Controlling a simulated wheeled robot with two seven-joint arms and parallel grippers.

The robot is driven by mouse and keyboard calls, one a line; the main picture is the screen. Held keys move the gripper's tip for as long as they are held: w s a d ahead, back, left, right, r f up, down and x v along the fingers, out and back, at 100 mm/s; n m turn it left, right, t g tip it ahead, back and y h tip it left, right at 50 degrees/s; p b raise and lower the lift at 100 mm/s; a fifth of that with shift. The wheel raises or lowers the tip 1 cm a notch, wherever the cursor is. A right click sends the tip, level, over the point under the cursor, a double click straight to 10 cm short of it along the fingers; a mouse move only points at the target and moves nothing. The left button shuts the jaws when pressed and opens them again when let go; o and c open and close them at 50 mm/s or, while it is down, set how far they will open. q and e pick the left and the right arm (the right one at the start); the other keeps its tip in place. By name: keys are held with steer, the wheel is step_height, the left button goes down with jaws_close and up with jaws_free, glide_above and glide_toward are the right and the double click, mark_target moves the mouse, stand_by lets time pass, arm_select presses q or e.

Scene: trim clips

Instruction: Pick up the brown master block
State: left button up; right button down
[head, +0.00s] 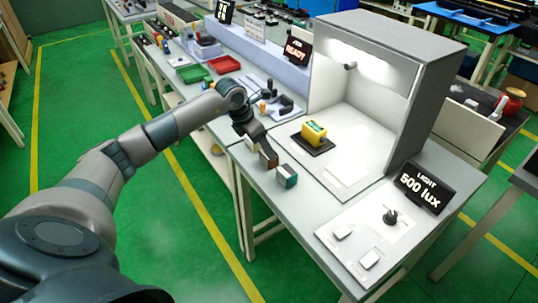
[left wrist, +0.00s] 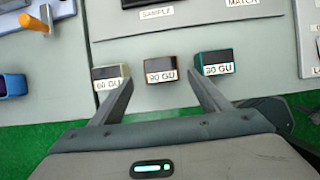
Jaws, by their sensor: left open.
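The brown master block (left wrist: 161,70) stands on the grey bench in the left wrist view, between a cream-edged block (left wrist: 110,77) and a teal-edged block (left wrist: 214,64). All three have dark faces and white GU labels. In the head view the brown block (head: 268,159) is close to my left gripper (head: 257,141), with the teal block (head: 287,176) nearer the camera. My left gripper (left wrist: 160,77) is open and empty. Its fingers point toward the row, one on each side of the brown block's position. Whether they touch any block cannot be told. My right gripper is not in view.
A lit viewing booth (head: 388,85) holds a yellow object (head: 314,132) on a dark pad. A blue object (left wrist: 13,85) and orange-handled tool (left wrist: 35,22) are at left.

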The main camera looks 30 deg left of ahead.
arm_select(q)
steer(key=shift+f, duration=0.15)
steer(key=shift+w+d+f+p, duration=0.4)
steer(key=shift+f+p, duration=0.15)
steer(key=shift+p, duration=0.3)
steer(key=p+x, duration=0.1)
steer(key=x, duration=0.2)
steer(key=shift+w+r+p, duration=0.15)
steer(key=shift+p, duration=0.15)
steer(key=shift+w+f, duration=0.15)
steer(key=shift+f, duration=0.35)
steer(key=c, duration=0.9)
steer(key=shift+c, duration=1.4)
